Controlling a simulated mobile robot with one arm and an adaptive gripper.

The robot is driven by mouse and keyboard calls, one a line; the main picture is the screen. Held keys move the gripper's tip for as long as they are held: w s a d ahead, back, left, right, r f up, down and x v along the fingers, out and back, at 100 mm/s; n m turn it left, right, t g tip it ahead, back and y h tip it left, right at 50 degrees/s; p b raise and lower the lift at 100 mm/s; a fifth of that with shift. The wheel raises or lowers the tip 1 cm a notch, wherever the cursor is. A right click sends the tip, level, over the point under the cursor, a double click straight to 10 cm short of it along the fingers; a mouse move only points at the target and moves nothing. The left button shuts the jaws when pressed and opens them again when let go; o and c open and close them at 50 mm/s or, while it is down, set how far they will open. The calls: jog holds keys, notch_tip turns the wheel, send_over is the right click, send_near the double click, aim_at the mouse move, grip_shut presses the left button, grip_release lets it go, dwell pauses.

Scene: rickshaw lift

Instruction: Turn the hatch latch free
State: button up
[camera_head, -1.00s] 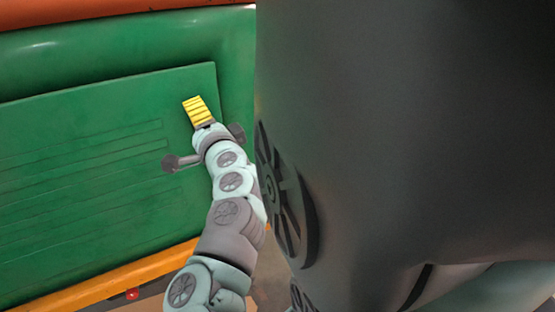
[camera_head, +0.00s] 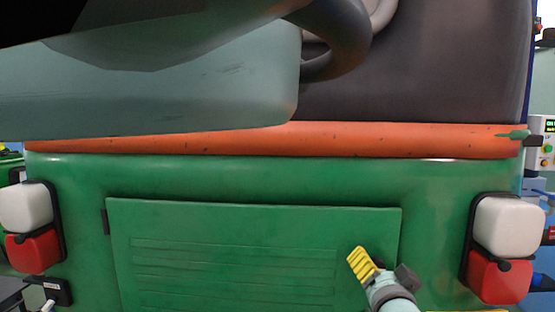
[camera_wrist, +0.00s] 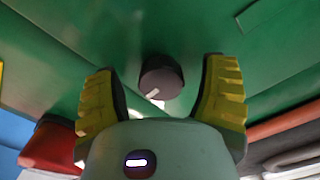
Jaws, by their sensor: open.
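The hatch (camera_head: 250,225) is a green ribbed panel on the rickshaw's green rear. The latch (camera_wrist: 160,78) is a dark round knob with a pale mark, in the wrist view, on the green surface. My gripper (camera_wrist: 160,90) is open, with its yellow ribbed fingers on either side of the knob and a visible gap to each. In the head view my gripper (camera_head: 362,265) is at the right part of the hatch, and the latch is hidden there. I cannot tell how far the fingertips are from the surface.
White-and-red lamps flank the hatch at left (camera_head: 30,225) and right (camera_head: 500,245). An orange bar (camera_head: 270,140) runs above it. Control equipment (camera_head: 543,135) stands at the far right. In the wrist view, a red lamp (camera_wrist: 52,145) is close to the left finger.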

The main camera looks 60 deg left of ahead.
jog(key=n+p, duration=0.1)
jog(key=n, duration=0.2)
jog(key=shift+r, duration=0.2)
jog(key=n+p, duration=0.3)
jog(key=p, duration=0.1)
jog(key=shift+s+a+r, duration=0.1)
jog(key=shift+r, duration=0.05)
jog(key=n+p, duration=0.2)
jog(key=p, duration=0.4)
jog(key=shift+p, duration=0.65)
jog(key=n+p, duration=0.1)
jog(key=p, duration=0.1)
jog(key=shift+p, duration=0.4)
jog(key=shift+f+p, duration=0.2)
jog(key=shift+p, duration=0.4)
